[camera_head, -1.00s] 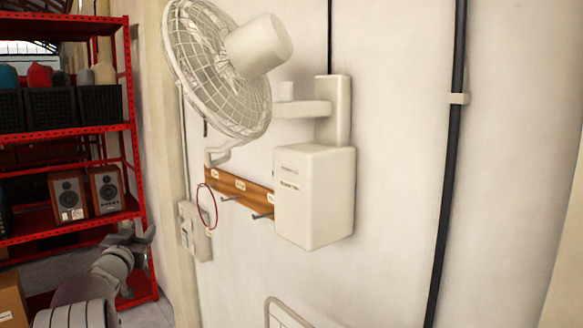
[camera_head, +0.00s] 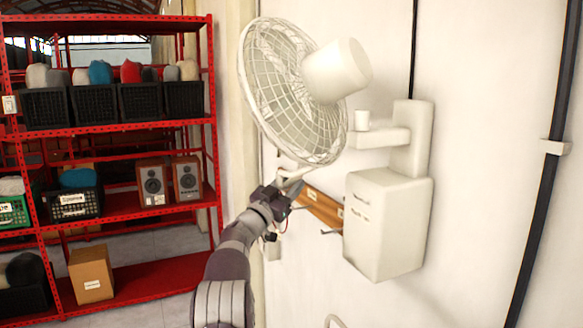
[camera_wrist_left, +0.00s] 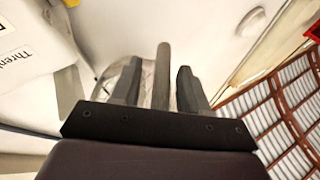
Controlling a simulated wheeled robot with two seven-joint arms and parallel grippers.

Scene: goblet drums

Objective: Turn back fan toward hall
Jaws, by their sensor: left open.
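The white wall fan (camera_head: 337,70) sits on a bracket arm, its round wire cage (camera_head: 285,90) facing left toward the shelves. A bent handle (camera_head: 294,174) hangs below the cage. My left gripper (camera_head: 287,190) is at the handle's lower end, under the cage. In the left wrist view a grey bar (camera_wrist_left: 161,75), seemingly the handle, stands between the two open fingers of the left gripper (camera_wrist_left: 158,82), with gaps on both sides. I cannot tell whether either finger touches it. My right gripper is not in view.
A white box (camera_head: 388,225) is on the wall below the bracket. A wooden hook rail (camera_head: 320,206) lies behind my gripper. Red shelving (camera_head: 120,215) with speakers and crates stands at left. A black pipe (camera_head: 548,160) runs up the wall at right.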

